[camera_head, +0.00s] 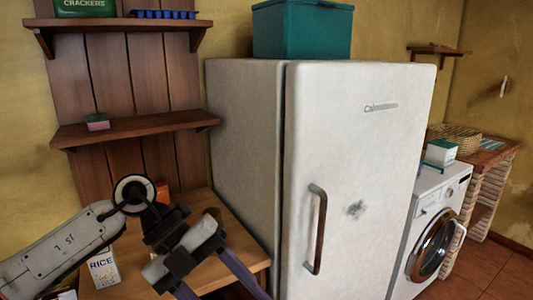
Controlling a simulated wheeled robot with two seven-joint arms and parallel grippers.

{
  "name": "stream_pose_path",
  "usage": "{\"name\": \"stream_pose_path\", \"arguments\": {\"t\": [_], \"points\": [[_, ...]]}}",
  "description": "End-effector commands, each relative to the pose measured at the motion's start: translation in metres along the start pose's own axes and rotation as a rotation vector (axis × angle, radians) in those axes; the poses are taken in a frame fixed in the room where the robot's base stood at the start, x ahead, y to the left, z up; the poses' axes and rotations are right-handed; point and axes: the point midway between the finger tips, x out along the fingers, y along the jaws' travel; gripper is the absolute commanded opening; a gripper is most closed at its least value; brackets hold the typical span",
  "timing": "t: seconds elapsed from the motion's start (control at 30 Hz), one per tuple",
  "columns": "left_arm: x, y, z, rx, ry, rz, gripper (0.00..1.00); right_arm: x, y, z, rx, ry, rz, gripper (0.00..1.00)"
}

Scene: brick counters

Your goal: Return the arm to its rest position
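My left arm (60,250) comes in from the left, bent at a round joint above the wooden table. My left gripper (222,290) points down and to the right over the table's front, near the fridge's left side. Its two dark purple fingers are spread apart, with nothing seen between them. The fingertips are at or past the bottom edge of the view. My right gripper is not in view.
A white fridge (350,190) with a teal box (302,30) on top stands right of the arm. The wooden table (225,208) holds a rice box (103,270), partly hidden. Shelves (135,128) hang above. A washing machine (432,220) stands farther right.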

Motion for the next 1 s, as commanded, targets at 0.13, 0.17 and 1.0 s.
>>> {"name": "stream_pose_path", "arguments": {"t": [0.13,0.17,1.0], "points": [[0.062,-0.044,-0.037,0.032,0.203,-0.417,0.59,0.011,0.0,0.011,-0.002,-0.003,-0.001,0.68],[0.066,-0.053,-0.042,0.023,0.23,-0.507,0.59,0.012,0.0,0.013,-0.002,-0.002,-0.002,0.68],[0.193,0.261,0.08,-1.74,-0.425,-1.493,0.59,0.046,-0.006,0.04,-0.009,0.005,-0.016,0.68]]}}
